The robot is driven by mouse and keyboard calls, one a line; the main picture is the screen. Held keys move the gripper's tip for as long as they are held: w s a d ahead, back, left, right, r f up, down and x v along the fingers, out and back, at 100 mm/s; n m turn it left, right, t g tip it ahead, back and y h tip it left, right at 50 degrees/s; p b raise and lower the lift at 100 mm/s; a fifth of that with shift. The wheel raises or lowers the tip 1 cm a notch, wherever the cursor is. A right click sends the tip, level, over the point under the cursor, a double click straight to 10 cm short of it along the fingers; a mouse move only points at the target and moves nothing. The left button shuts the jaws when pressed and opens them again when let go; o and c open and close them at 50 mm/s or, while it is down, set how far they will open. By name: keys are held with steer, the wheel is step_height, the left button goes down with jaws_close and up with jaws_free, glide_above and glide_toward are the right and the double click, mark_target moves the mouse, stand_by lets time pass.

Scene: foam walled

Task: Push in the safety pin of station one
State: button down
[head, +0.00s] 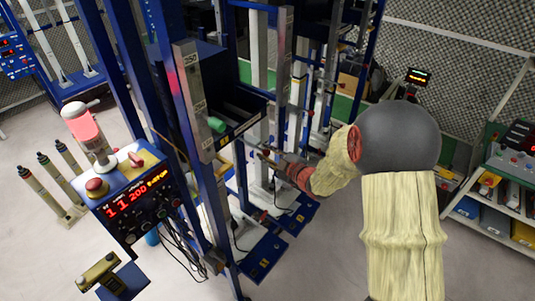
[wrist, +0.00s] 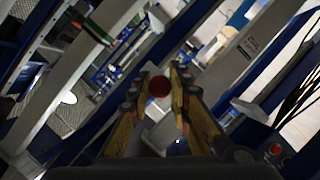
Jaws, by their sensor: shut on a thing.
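My gripper (head: 264,156) reaches in from the right toward the blue frame of the near station, whose control box (head: 133,202) shows red digits starting with 1. In the wrist view, my gripper's two yellowish finger pads (wrist: 157,92) stand either side of a round dark red end, which I take as the safety pin (wrist: 159,86). The fingers are shut on it. The pin's shaft and its hole are hidden behind the red end, so I cannot tell how deep it sits. In the head view the pin is too small to make out.
A grey labelled upright (head: 193,100) and a green cylinder (head: 216,124) stand left of my gripper. Blue foot plates (head: 266,257) lie on the floor below. A shelf with bins (head: 497,205) is at the right.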

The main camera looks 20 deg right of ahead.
mark_target(251, 145)
stand_by(0.4)
steer(key=w+a+b, duration=0.1)
steer(key=w, duration=0.1)
steer(key=w+a+b, duration=0.1)
steer(key=w+a, duration=0.3)
steer(key=w, duration=0.1)
steer(key=shift+f+b, duration=0.1)
steer(key=shift+b, duration=0.3)
steer(key=c, duration=1.6)
jaws_free()
steer(key=shift+w+a, duration=0.1)
steer(key=shift+w, duration=0.05)
steer(key=v, duration=1.2)
